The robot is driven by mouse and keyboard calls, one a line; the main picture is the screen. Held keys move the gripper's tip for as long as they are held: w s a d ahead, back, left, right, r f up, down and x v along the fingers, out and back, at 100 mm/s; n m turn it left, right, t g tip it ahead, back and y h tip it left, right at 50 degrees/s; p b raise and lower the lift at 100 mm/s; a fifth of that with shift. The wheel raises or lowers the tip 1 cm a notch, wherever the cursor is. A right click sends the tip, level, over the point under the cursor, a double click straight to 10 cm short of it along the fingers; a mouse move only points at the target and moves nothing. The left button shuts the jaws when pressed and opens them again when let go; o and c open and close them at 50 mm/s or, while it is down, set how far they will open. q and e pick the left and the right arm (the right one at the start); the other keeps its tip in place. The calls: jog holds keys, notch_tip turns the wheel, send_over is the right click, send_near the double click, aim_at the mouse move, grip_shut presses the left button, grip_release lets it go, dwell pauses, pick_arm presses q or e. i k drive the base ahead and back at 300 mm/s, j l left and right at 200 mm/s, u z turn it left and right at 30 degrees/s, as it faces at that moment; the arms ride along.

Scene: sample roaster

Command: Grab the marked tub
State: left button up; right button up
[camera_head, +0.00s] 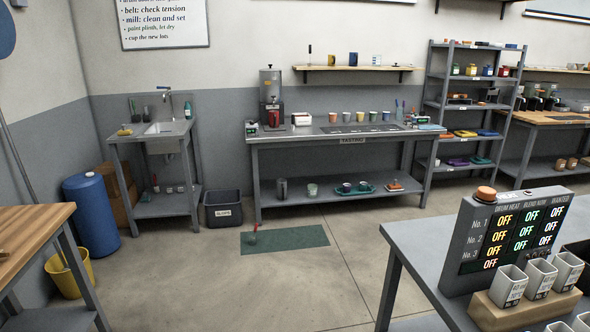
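Neither of my grippers is in view. Square white tubs with small dark printed labels stand on a wooden block (505,316) at the lower right; one of them is the left tub of the front row (509,287). More white tubs (582,323) are cut off by the bottom edge. A dark grey tub (223,210) with a white label stands on the floor between the sink and the tasting bench. I cannot tell which of these the task calls marked.
A grey table (425,252) at the right bears a display panel (505,238) reading OFF in several cells. The tasting bench (345,137), sink stand (150,134) and shelf rack (470,105) line the back. A green mat (300,238) with a small object lies on otherwise clear central floor. A yellow bucket (75,277) stands left.

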aim_at(312, 191)
jog(key=i+u, duration=0.3)
jog(key=i, duration=2.15)
